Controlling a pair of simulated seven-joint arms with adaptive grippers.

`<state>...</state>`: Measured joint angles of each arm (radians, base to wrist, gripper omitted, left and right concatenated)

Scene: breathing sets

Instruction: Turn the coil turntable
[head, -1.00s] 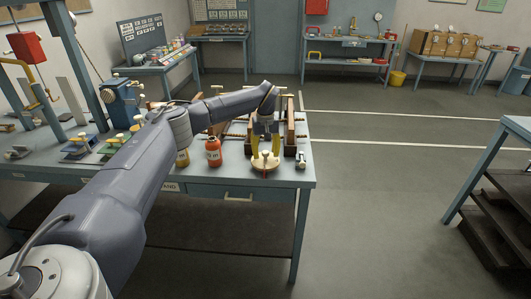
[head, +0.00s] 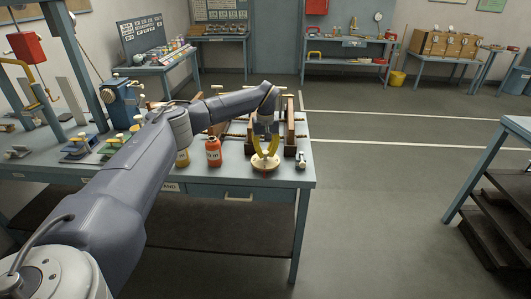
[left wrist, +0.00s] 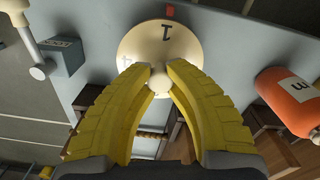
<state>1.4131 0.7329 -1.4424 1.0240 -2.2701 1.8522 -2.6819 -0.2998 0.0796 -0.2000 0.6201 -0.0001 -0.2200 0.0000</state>
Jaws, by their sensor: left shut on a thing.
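The coil turntable (left wrist: 185,42) is a round cream disc with a small knob (left wrist: 159,80) at its middle. In the left wrist view a dark 1 shows near its rim, beside a red mark on the bench, and another figure is partly hidden. In the head view the turntable (head: 264,166) sits at the bench's front right corner. My left gripper (head: 265,153) is above it, pointing down. Its yellow curved fingers (left wrist: 159,78) are shut on the knob from both sides. My right gripper is not in view.
Wooden frames with rods (head: 290,130) stand close behind. A small grey block (head: 301,160) is to the right. The bench edge (head: 250,184) is close in front.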

